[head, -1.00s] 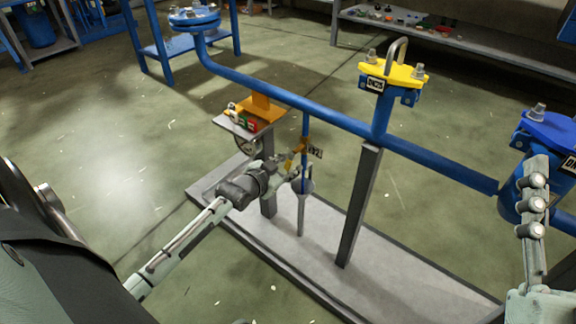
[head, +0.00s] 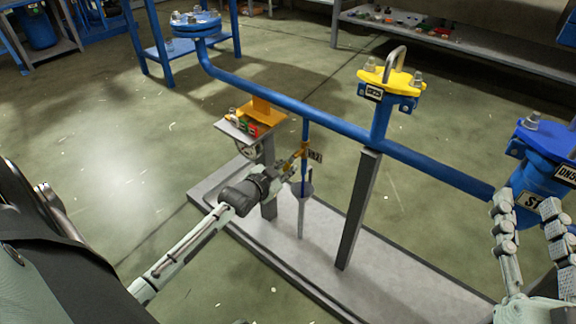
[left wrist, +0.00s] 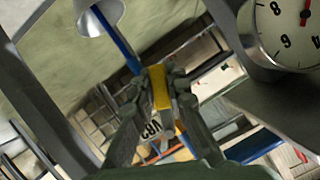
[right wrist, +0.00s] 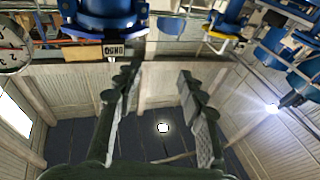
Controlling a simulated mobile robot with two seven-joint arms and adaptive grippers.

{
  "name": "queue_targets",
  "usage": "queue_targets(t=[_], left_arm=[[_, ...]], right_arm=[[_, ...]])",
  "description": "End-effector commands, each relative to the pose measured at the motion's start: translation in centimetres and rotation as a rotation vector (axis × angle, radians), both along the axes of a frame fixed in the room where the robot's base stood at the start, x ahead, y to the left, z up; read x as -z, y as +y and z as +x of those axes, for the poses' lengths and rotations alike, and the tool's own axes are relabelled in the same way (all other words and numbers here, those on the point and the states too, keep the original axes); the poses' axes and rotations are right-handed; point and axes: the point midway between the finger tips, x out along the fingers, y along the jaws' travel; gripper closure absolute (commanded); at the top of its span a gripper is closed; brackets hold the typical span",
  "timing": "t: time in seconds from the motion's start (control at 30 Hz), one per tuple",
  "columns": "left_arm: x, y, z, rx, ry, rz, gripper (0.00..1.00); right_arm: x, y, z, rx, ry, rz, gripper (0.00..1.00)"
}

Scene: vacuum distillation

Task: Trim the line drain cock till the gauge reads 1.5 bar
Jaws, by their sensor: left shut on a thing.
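The line drain cock hangs under the blue pipe, beside a tag reading V82 (head: 315,156). Its yellow handle (left wrist: 160,88) shows between my left fingers in the left wrist view. My left gripper (head: 299,160) is shut on this handle. The gauge (left wrist: 285,32) is at the top right of the left wrist view, cut by the frame; its red needle shows, but I cannot read the value. In the head view the gauge (head: 247,151) is mostly hidden. My right gripper (head: 528,205) is open and empty at the right; its spread fingers also show in the right wrist view (right wrist: 155,82).
The blue pipe (head: 270,95) crosses above, with a yellow-topped DN25 flange (head: 392,78) and a blue flange (head: 548,140) near my right gripper. A grey post (head: 358,210) stands on the plinth (head: 400,285).

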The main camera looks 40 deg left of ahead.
Motion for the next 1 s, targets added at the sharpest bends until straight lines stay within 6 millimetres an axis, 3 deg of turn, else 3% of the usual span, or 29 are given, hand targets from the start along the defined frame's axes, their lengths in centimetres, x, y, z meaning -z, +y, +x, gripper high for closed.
queue_targets(t=[0.3, 0.43, 0.6, 0.87, 0.9, 1.0], left_arm=[[-0.7, 0.9, 0.1, -0.003, -0.014, 0.189, 1.00], [-1.0, 1.3, 0.1, -0.002, -0.021, 0.275, 1.00], [-1.1, 1.5, 0.1, -0.001, -0.026, 0.343, 1.00], [-1.0, 1.6, 0.1, 0.000, -0.026, 0.348, 1.00], [-1.1, 1.6, 0.2, 0.000, -0.026, 0.348, 0.85], [-1.1, 1.6, 0.2, 0.000, -0.027, 0.347, 0.72]], right_arm=[[8.4, -3.6, 0.9, 0.075, 0.392, -0.187, 0.60], [10.8, -5.0, 0.4, 0.100, 0.505, -0.235, 0.60], [12.2, -5.9, 0.0, 0.114, 0.567, -0.260, 0.60], [12.3, -5.9, 0.0, 0.115, 0.570, -0.261, 0.60], [12.3, -5.9, 0.0, 0.115, 0.569, -0.261, 0.60], [12.3, -5.9, 0.0, 0.114, 0.569, -0.261, 0.60]])
